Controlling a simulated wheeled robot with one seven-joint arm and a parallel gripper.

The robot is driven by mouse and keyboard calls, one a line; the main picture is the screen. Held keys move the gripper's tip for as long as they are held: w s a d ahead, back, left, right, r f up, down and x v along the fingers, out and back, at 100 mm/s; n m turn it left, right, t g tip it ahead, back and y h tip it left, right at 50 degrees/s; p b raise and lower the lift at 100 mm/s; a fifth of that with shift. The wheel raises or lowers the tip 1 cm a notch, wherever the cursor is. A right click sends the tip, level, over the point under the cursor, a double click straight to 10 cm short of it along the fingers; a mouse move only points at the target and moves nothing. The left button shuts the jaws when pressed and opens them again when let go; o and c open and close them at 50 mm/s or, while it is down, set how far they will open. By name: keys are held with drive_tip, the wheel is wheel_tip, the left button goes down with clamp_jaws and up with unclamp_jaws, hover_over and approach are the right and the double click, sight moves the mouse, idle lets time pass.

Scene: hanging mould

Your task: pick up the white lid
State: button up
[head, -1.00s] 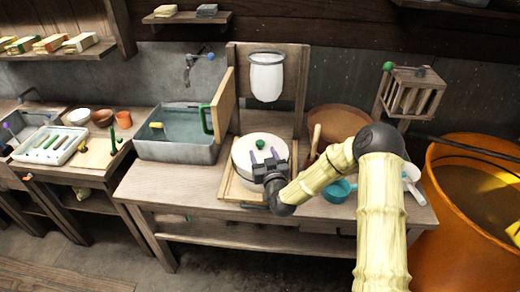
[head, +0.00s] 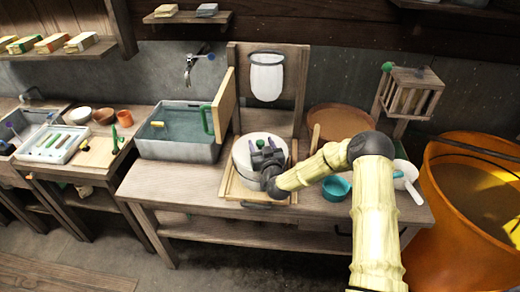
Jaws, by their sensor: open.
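The white lid (head: 247,150) is round with a green knob (head: 261,143). It lies on a round pot (head: 241,170) within a wooden frame on the bench. My gripper (head: 263,149) is over the lid's front half, its two dark fingers pointing to the back on either side of the knob. It is open. Whether the fingers touch the knob or lid cannot be told. My gripper hides the front right part of the lid.
A wooden board with a green handle (head: 225,103) stands upright left of the lid, beside a grey water basin (head: 180,151). A white hanging bag (head: 266,80) is behind. A brown bowl (head: 340,121), a teal cup (head: 336,187) and an orange vat (head: 470,225) are to the right.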

sight(261, 145)
idle(0.5)
drive_tip(key=c, duration=1.1)
drive_tip(key=shift+o, duration=0.2)
drive_tip(key=shift+r, duration=0.1)
wheel_tip(261, 145, up, 10)
drive_tip(key=b, duration=0.2)
